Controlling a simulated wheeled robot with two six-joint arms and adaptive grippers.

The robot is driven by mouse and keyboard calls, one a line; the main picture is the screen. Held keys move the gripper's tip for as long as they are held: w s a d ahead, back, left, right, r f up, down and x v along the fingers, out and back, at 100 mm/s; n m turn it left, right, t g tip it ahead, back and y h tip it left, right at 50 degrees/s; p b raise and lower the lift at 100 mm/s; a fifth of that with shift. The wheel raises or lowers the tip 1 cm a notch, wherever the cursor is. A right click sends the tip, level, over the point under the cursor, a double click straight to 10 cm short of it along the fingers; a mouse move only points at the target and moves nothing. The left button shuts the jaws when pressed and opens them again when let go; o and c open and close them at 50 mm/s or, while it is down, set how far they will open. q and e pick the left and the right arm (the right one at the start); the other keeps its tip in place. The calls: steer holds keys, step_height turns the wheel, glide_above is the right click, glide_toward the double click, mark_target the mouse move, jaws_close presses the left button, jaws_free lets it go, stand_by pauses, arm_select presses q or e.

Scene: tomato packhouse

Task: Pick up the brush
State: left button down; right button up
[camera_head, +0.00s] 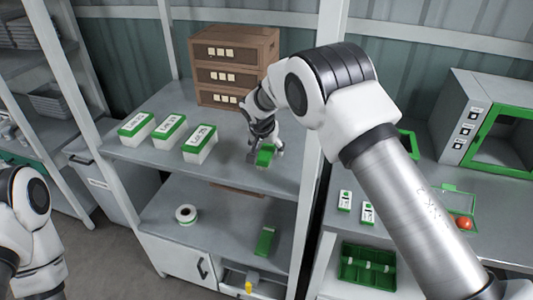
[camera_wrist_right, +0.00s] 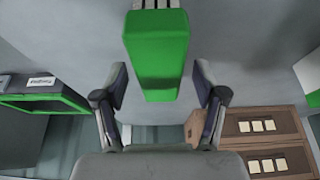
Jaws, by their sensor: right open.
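The brush, as far as I can tell, is the green object (camera_head: 265,156) on the upper shelf, near its right front edge. In the right wrist view the green brush (camera_wrist_right: 158,55) lies between and beyond the fingertips, with pale strips at its top edge. My right gripper (camera_head: 264,146) is at the brush, pointing down at it. In the wrist view the right gripper (camera_wrist_right: 162,88) is open, with a gap on both sides of the brush. The gripper partly hides the brush in the head view. My left arm shows at the left edge, its gripper out of frame.
Several green-and-white boxes (camera_head: 167,132) stand left on the shelf (camera_head: 226,176). Wooden drawers (camera_head: 234,64) stand behind. A shelf post (camera_head: 314,150) rises just right of the gripper. A tape roll (camera_head: 186,214) and a green item (camera_head: 265,241) lie on the lower shelf.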

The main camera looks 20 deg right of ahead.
steer(key=shift+w+d+f, duration=0.1)
steer(key=shift+w+f, duration=0.05)
steer(key=shift+f, duration=0.25)
steer(key=shift+b, duration=0.3)
steer(key=shift+r, duration=0.1)
steer(key=c, duration=1.3)
